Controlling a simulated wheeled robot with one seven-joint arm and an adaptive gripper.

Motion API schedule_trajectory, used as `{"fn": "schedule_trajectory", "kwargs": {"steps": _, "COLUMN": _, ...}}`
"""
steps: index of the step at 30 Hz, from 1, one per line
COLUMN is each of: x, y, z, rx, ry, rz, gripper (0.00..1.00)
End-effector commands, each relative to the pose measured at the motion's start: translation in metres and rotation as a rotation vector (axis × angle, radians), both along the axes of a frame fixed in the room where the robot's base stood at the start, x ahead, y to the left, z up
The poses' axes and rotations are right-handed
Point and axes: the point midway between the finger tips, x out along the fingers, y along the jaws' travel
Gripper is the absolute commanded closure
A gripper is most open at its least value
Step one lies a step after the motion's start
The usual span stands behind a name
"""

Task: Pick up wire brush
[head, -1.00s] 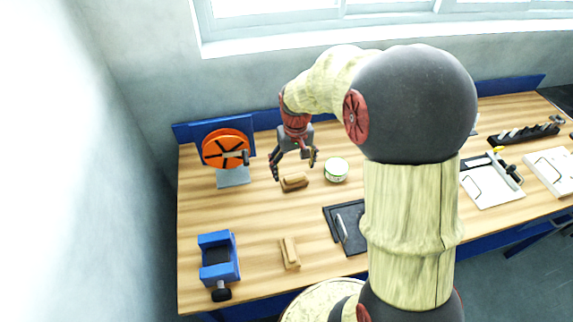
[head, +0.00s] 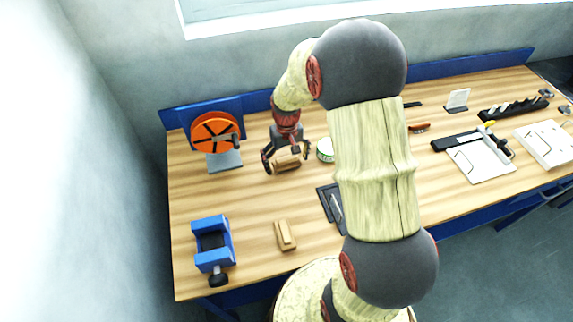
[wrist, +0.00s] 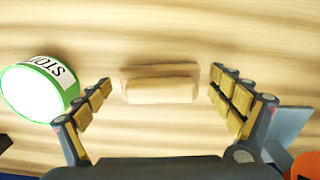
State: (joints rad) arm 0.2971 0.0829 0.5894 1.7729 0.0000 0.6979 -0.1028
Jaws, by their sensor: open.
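A light wooden block with a narrower raised bar on top (head: 285,165) lies on the workbench below my gripper; it also shows in the wrist view (wrist: 160,84). It may be the wire brush, but no bristles are visible. My gripper (head: 287,167) is open, pointing down, with its fingers on either side of the block. In the wrist view my gripper (wrist: 160,88) has clear gaps between both rows of finger pads and the block's ends. A similar wooden piece (head: 285,235) lies nearer the front edge. A small red-brown item (head: 418,127) lies farther right, too small to identify.
A round white-and-green tin (head: 325,150) stands close to the right of my gripper. An orange reel on a stand (head: 215,132) is to the left, and a blue vise-like fixture (head: 212,245) is at front left. A dark tray (head: 328,202) is partly hidden by my arm.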

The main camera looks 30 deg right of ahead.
Motion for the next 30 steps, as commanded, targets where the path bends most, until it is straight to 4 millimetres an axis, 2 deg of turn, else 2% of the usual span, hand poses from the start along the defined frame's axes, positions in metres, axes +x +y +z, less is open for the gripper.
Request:
{"fn": "schedule_trajectory", "kwargs": {"steps": 5, "x": 0.0006, "y": -0.0001, "z": 0.0008, "rx": 0.000, "ry": -0.002, "rz": 0.000, "gripper": 0.07}}
{"fn": "schedule_trajectory", "kwargs": {"steps": 30, "x": 0.0005, "y": -0.0001, "z": 0.0009, "rx": 0.000, "ry": -0.002, "rz": 0.000, "gripper": 0.54}}
